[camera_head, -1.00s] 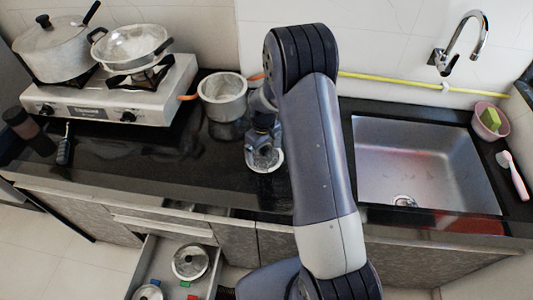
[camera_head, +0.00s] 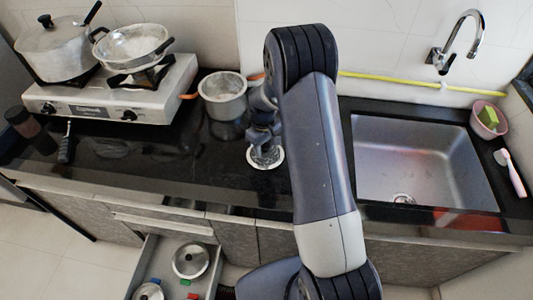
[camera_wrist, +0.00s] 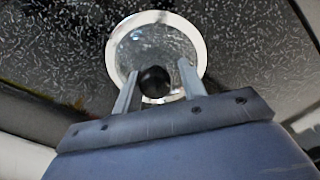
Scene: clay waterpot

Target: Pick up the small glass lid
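The small glass lid (camera_wrist: 150,42) lies on the black countertop. It is round and clear with a pale metal rim, and its black knob (camera_wrist: 154,82) faces the wrist camera. In the head view the lid (camera_head: 277,160) is left of the sink, partly hidden by my gripper (camera_head: 265,149). In the wrist view my gripper (camera_wrist: 157,84) is open, with one finger on each side of the knob. A gap shows between the knob and each finger.
A metal pot (camera_head: 222,95) stands behind the lid to the left, near my wrist. The stove (camera_head: 110,95) is further left and the sink (camera_head: 425,160) is right. An open drawer (camera_head: 150,262) below holds more lids. The counter left of the lid is mostly clear.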

